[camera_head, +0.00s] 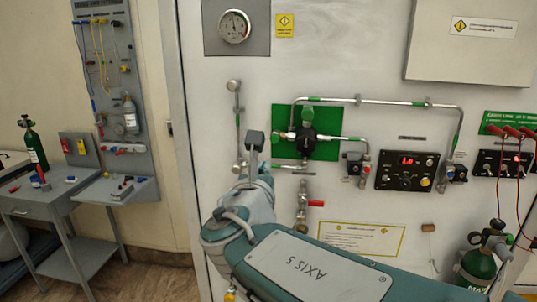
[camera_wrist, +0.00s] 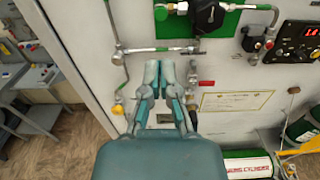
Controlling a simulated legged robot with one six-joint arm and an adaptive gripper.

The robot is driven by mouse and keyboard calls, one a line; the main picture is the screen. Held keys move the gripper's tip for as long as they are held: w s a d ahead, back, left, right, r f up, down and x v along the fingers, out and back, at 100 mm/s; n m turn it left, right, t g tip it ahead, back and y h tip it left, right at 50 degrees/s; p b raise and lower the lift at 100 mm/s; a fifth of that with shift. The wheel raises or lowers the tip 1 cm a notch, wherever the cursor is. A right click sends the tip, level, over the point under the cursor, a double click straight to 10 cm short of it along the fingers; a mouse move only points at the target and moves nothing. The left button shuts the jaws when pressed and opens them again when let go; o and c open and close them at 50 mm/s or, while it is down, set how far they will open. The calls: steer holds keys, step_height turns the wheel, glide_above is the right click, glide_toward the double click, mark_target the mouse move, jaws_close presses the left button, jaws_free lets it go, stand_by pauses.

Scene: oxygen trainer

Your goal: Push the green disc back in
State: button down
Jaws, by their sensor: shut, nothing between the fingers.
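My gripper (camera_wrist: 160,75) shows in the wrist view with its two fingers together and nothing held. Its tips are in front of the white panel, below and left of the valve assembly. In the head view my arm mostly hides it. A black regulator (camera_head: 307,139) sits on a green plate (camera_head: 329,150), with a small round green part (camera_head: 307,114) on top. In the wrist view a round green piece (camera_wrist: 161,13) shows at the left of the black regulator (camera_wrist: 206,14). I cannot tell for sure which is the green disc or how far it sticks out.
Metal pipes (camera_head: 381,102) run around the green plate. A red-handled valve (camera_head: 304,203) stands below it. A control box with a red display (camera_head: 407,171) is to the right. A green cylinder (camera_head: 478,267) stands lower right. A side table (camera_head: 45,200) is at the left.

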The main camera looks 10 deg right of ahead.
mark_target(274, 139)
steer(key=x, duration=1.3)
steer(key=shift+w, duration=0.15)
steer(key=shift+w+d, duration=0.25)
steer(key=shift+w, duration=0.25)
steer(key=shift+w+r, duration=0.1)
steer(key=shift+w, duration=0.1)
steer(key=shift+r, duration=0.1)
